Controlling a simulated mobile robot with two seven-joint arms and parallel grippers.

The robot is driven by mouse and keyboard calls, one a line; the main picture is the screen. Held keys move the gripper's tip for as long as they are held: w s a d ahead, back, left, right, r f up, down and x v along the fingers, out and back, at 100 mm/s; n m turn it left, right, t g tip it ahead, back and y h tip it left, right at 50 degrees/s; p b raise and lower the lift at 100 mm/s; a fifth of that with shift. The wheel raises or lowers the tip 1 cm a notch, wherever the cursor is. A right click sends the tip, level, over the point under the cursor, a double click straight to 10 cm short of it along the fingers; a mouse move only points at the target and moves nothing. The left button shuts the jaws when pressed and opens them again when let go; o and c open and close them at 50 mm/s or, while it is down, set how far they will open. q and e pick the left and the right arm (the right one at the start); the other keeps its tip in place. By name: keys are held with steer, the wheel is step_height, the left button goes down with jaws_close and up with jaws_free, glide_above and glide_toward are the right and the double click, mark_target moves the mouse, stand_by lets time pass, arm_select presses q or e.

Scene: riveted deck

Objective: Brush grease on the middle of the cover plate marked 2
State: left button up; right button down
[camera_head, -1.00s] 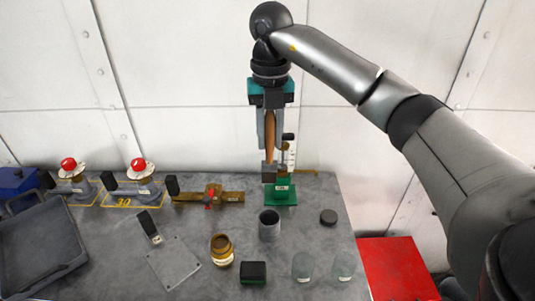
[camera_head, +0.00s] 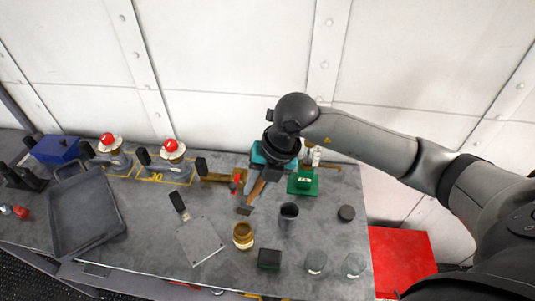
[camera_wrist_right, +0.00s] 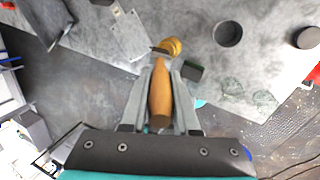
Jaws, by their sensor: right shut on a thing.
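My right gripper (camera_head: 263,178) is shut on the wooden handle of a brush (camera_head: 257,190); the handle also shows between its fingers (camera_wrist_right: 160,95) in the wrist view. The brush tilts, its head hanging down-left over the bench, between the grey cup and the cover plate. A flat grey plate (camera_head: 207,245) lies on the bench, down-left of the brush; it also shows in the wrist view (camera_wrist_right: 130,35). I cannot read its marking. A brass-coloured pot (camera_head: 243,242), perhaps the grease, stands right of the plate. My left gripper is out of view.
A dark grey cup (camera_head: 288,218) stands right of the brush. A green block (camera_head: 302,185), a dark green box (camera_head: 269,259) and two clear glasses (camera_head: 316,262) are also near. A grey tray (camera_head: 85,215) lies left. A red box (camera_head: 400,260) stands right of the bench.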

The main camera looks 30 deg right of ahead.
steer(key=s+b+x, duration=0.1)
steer(key=b+x, duration=0.3)
steer(key=x, duration=0.2)
steer(key=shift+s+d, duration=0.2)
steer(key=shift+s, duration=0.2)
steer(key=shift+s+f+b, duration=0.1)
steer(key=shift+f+b, duration=0.45)
steer(key=shift+f, duration=0.1)
stand_by(1.8)
steer(key=shift+r, duration=0.1)
step_height(320, 180, up, 7)
steer(key=p, duration=0.5)
steer(key=shift+p, duration=0.3)
stand_by(0.6)
